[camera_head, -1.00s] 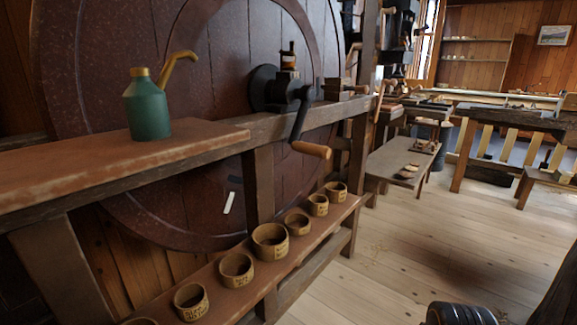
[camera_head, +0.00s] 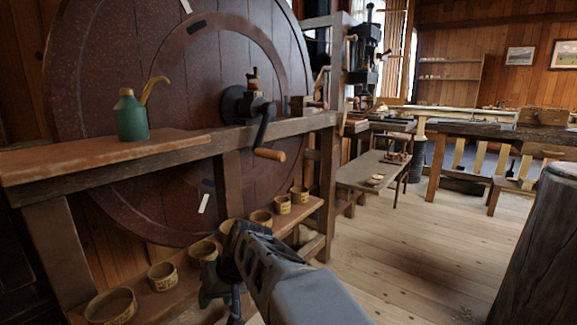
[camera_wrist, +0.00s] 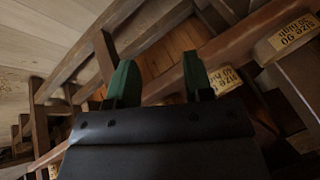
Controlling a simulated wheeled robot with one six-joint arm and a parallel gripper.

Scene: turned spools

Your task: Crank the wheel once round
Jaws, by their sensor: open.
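The large dark red wheel (camera_head: 90,100) stands upright against the wall at the left in the head view. At its middle is a black hub (camera_head: 234,105) with a curved dark crank arm (camera_head: 264,130). My gripper (camera_head: 218,292) is below the crank, over the low shelf of cups, and apart from the grip. In the wrist view my gripper (camera_wrist: 160,76) shows two green fingers spread apart with nothing between them. The crank does not show in the wrist view.
A beam and bench (camera_head: 100,158) with a green oil can (camera_head: 131,118) run in front of the wheel. Several labelled cups (camera_head: 163,275) line the low shelf. A low side bench (camera_head: 370,172) and a dark round post (camera_head: 540,250) stand right. Floor between is clear.

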